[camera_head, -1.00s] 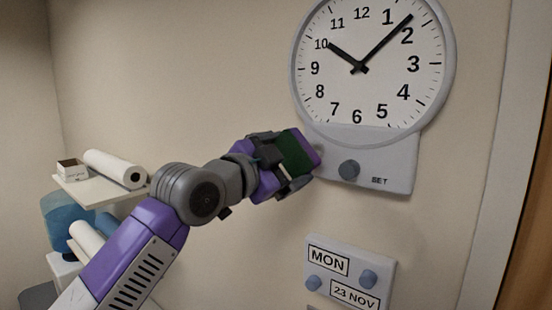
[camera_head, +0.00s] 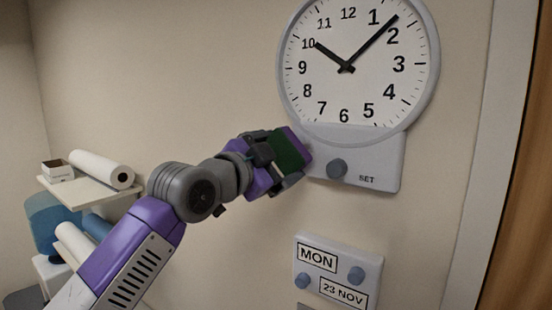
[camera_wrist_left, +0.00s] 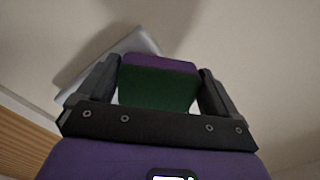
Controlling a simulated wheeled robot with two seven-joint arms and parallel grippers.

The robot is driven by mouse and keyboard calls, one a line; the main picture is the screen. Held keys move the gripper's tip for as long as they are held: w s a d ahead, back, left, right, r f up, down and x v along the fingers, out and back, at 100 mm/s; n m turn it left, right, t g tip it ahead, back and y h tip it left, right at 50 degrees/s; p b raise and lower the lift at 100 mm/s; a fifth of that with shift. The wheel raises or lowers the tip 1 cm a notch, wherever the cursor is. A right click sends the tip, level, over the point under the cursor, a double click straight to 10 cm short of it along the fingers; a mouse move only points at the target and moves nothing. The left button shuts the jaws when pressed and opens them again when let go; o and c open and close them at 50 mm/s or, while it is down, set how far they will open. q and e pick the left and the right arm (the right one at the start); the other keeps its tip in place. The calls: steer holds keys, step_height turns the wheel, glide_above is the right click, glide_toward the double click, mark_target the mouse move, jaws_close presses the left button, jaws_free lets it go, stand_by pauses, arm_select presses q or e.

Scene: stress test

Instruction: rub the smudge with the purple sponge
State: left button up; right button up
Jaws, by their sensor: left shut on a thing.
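The sponge (camera_head: 298,143) is a block with a purple face and a dark green layer. My left gripper (camera_head: 284,160) is shut on it and holds it near the wall, just left of the clock's lower panel. In the left wrist view the sponge (camera_wrist_left: 158,85) sits between the two dark fingers (camera_wrist_left: 158,95), its purple edge away from me towards the wall. I cannot tell whether it touches the wall. I see no smudge in either view; it may be hidden behind the sponge or gripper. My right gripper is not in view.
A round wall clock (camera_head: 345,68) with a knobbed panel (camera_head: 378,163) is close right of the sponge. A date plate (camera_head: 338,272) is below. A shelf (camera_head: 98,193) with a paper roll and a box is at left. The wall between shelf and clock is bare.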

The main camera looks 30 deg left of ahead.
mark_target(293, 161)
arm_select(q)
steer(key=shift+w, duration=0.8)
steer(key=shift+d, duration=0.1)
steer(key=shift+d+f+b, duration=0.1)
steer(key=shift+d+b, duration=0.4)
steer(key=shift+d, duration=0.15)
steer(key=shift+d+b, duration=0.45)
steer(key=shift+d, duration=0.7)
steer(key=shift+a, duration=0.1)
